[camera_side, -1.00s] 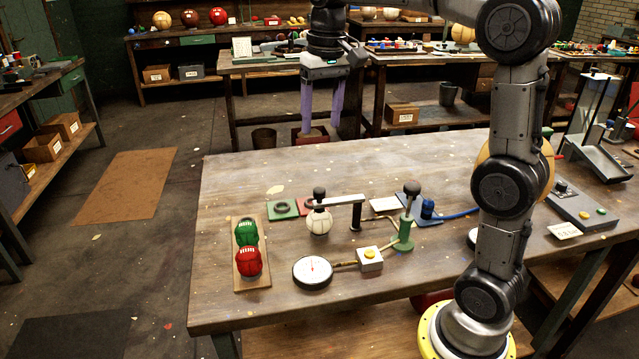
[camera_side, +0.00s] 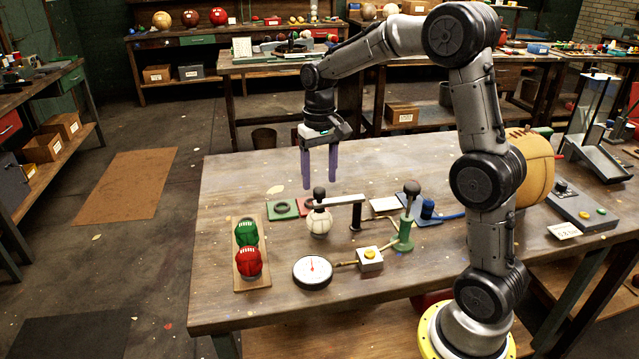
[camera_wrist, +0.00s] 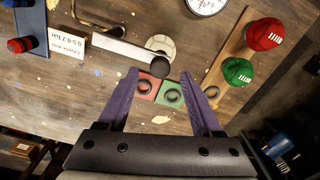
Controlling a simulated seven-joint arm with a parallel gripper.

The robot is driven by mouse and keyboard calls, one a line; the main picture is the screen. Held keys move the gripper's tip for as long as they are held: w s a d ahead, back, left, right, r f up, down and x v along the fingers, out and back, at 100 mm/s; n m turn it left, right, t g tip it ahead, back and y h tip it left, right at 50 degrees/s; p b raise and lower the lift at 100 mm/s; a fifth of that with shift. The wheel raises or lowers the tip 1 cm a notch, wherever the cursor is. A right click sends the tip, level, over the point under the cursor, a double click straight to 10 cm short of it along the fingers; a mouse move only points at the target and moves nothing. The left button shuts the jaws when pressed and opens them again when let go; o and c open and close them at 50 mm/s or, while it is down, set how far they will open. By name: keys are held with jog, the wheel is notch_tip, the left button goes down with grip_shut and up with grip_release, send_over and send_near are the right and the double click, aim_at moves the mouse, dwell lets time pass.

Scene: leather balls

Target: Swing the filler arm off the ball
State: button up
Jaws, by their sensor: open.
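The filler arm (camera_side: 340,201) is a light flat bar on a black post (camera_side: 356,213), with a black knob (camera_side: 319,192) at its left end. It lies over the white ball (camera_side: 319,224), which stands on the table. In the wrist view the bar (camera_wrist: 112,45) runs to the knob (camera_wrist: 158,49) beside the white ball (camera_wrist: 161,44). My gripper (camera_side: 320,187) hangs fingers down above and behind the knob, its purple fingers apart. In the wrist view the open fingers (camera_wrist: 160,88) have nothing between them and do not touch the knob.
Green and red pads (camera_side: 282,210) lie behind the white ball.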

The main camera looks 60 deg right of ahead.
jog(key=shift+f, duration=1.25)
grip_shut()
jog(key=shift+r, duration=0.1)
dwell(0.4)
